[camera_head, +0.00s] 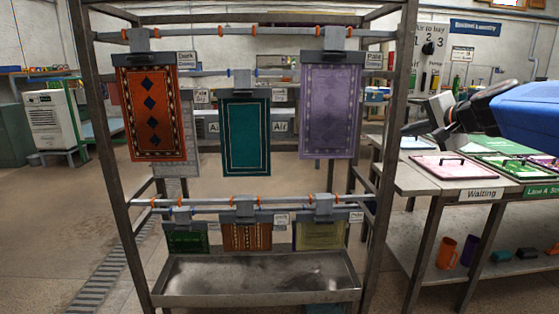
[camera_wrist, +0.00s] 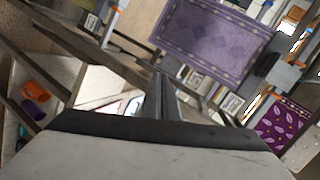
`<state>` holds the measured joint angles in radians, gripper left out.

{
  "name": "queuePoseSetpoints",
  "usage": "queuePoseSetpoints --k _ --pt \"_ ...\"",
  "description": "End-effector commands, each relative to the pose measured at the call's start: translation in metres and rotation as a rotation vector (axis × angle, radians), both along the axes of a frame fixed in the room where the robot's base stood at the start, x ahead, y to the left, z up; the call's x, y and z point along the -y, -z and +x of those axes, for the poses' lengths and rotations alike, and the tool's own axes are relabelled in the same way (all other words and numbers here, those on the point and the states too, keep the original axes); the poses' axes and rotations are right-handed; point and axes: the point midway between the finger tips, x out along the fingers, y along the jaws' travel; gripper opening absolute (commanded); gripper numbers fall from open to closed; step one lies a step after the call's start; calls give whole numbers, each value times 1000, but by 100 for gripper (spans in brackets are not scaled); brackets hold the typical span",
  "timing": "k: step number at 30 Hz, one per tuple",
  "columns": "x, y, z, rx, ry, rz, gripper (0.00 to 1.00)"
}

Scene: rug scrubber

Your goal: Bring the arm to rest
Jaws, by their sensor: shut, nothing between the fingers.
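My gripper (camera_head: 406,130) is raised at the right of the head view, beside the rack's right post and above the table's left end. My blue arm reaches in from the right edge. In the wrist view, the two dark fingers of my gripper (camera_wrist: 166,98) lie together with nothing between them. A lavender rug (camera_wrist: 210,38) shows beyond them; which side of the rack it faces is unclear.
A metal rack (camera_head: 383,180) holds an orange rug (camera_head: 150,115), a teal rug (camera_head: 246,135) and a lavender rug (camera_head: 330,105), with smaller rugs below. A trough (camera_head: 255,298) sits underneath. The right-hand table (camera_head: 415,180) bears trays; an orange mug (camera_head: 447,252) stands on its lower shelf.

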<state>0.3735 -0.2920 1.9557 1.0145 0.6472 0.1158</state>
Motion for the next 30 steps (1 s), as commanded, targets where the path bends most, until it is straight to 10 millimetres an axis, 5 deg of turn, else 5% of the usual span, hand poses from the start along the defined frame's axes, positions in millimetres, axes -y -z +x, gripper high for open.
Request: queuePoseSetpoints --k 6,12,21,25,30 --pt "-70 79 -88 -148 -209 -244 0" --pt "-103 156 -179 -282 -397 -482 0" --pt "-100 264 -306 -465 -647 -841 0" --pt "-91 290 -336 -512 -704 -936 0" --pt "-85 301 -349 -534 -729 -984 0"
